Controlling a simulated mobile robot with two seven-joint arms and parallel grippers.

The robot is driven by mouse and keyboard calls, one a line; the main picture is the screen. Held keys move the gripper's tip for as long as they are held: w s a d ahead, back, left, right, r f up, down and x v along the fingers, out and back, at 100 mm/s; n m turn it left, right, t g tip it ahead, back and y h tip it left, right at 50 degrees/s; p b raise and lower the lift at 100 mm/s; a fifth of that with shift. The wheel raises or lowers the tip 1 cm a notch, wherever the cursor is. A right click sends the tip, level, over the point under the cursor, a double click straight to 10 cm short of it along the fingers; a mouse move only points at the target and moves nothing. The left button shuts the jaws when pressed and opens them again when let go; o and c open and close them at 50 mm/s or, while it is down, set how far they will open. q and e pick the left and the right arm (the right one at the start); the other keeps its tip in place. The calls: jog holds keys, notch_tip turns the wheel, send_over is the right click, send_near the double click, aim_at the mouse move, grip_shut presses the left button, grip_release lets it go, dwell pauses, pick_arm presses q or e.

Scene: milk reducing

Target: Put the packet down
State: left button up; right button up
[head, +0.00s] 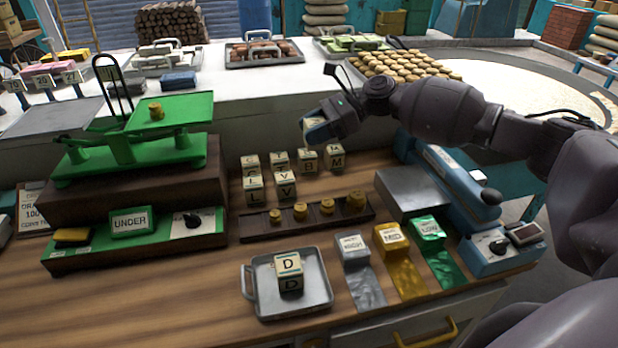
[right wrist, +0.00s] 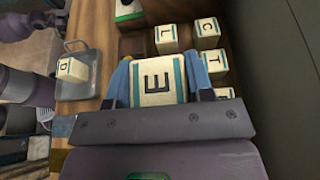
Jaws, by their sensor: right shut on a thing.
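My right gripper (head: 318,132) is shut on a cream packet marked E (right wrist: 157,82), with a teal stripe on each side. It is above the back of the wooden counter, just above the rows of packets. In the head view the held packet is mostly hidden by the fingers. A similar packet marked D (head: 289,263) stands on a small metal tray (head: 260,306) at the front. Several lettered packets, among them one marked M (head: 335,160) and one marked L (head: 253,190), stand in rows behind it. My left gripper is not in view.
A green balance scale (head: 140,148) with a brass weight stands at left. A dark rack of brass weights (head: 301,212) lies between packets and tray. Grey, yellow and green blocks (head: 391,237) stand right of the tray. A blue sealing machine (head: 455,185) is at right.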

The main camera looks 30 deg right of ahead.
notch_tip(320, 180, down, 9)
jog(key=shift+r+b, duration=0.2)
jog(key=shift+b, duration=0.2)
notch_tip(320, 180, down, 4)
jog(key=shift+w+b, duration=0.1)
jog(key=shift+b, duration=0.2)
jog(key=shift+f, duration=0.45)
jog(key=shift+f, duration=0.1)
jog(key=o, duration=0.9)
jog(key=shift+c, duration=0.2)
jog(key=shift+o, duration=0.9)
